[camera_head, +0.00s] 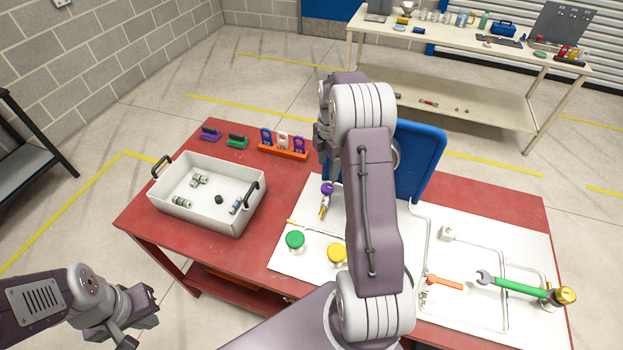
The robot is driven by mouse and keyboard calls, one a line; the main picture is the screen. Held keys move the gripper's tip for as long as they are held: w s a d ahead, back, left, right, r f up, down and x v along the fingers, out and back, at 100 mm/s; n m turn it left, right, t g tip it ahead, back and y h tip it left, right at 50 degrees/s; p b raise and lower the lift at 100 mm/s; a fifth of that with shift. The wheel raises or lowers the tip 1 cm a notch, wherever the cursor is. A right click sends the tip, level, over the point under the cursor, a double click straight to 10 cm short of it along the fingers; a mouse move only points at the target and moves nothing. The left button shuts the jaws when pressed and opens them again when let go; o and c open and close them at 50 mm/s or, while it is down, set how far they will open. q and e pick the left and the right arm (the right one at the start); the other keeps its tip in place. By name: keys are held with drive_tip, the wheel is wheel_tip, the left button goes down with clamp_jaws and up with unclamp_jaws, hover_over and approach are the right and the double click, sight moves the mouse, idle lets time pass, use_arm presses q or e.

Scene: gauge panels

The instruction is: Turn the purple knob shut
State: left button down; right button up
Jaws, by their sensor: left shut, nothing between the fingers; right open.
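The purple knob (327,188) sits on a small brass-ended valve fitting (323,210) on the white panel, left of my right forearm. My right gripper (323,145) is above and just behind the knob in the picture, pointing down. It is open, and its fingers are small and partly hidden by my wrist. I cannot tell how near they are to the knob. My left gripper (148,308) is shut and empty, low at the left, off the table's front edge and far from the knob.
A green knob (295,240), a yellow knob (337,253), an orange lever (444,283) and a green wrench (515,287) are on the panel. A blue board (420,160) stands behind. A white bin (207,208) with fittings is left; an orange rack (283,153) is behind it.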

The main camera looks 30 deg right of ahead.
sight(327, 187)
wheel_tip(327, 187, down, 9)
drive_tip(key=shift+s+p, duration=0.15)
drive_tip(key=shift+p, duration=0.85)
clamp_jaws()
